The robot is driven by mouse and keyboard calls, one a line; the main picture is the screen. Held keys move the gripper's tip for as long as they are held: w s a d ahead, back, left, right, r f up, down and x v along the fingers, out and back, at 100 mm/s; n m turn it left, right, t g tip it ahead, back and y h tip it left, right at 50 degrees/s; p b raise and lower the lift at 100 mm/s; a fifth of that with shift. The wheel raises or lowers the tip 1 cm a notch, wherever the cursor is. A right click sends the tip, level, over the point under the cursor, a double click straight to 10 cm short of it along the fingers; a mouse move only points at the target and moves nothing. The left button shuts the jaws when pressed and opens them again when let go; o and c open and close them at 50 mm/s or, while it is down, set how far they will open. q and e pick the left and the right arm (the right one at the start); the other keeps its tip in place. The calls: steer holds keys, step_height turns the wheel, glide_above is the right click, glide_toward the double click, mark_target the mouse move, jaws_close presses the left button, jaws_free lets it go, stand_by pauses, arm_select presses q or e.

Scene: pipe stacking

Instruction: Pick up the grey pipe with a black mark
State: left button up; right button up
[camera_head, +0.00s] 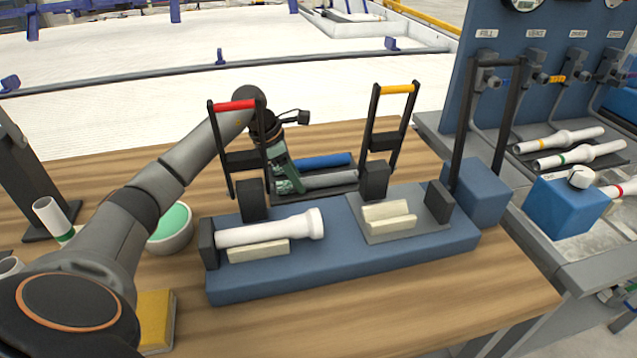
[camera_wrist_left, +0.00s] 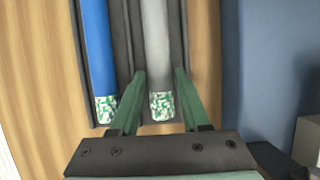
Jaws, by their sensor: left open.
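The grey pipe (camera_head: 330,180) lies in a dark tray behind the blue fixture, parallel to a blue pipe (camera_head: 322,162). In the wrist view the grey pipe (camera_wrist_left: 158,40) and blue pipe (camera_wrist_left: 98,45) each have a green-and-white patterned end. I cannot make out a black mark. My left gripper (camera_head: 287,184) is at the left end of the pipes. In the wrist view its open fingers (camera_wrist_left: 160,75) stand on either side of the grey pipe's near end, with nothing gripped. My right gripper is not in view.
The blue fixture (camera_head: 340,272) stands in front, holding a white pipe (camera_head: 270,228). Upright frames with a red handle (camera_head: 236,105) and a yellow handle (camera_head: 397,89) rise close to my arm. A green-lined bowl (camera_head: 170,228) and yellow block (camera_head: 156,318) are left.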

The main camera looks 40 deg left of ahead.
arm_select(q)
steer(key=shift+w+f, duration=0.15)
steer(key=shift+f, duration=0.2)
jaws_close()
steer(key=shift+r, duration=0.15)
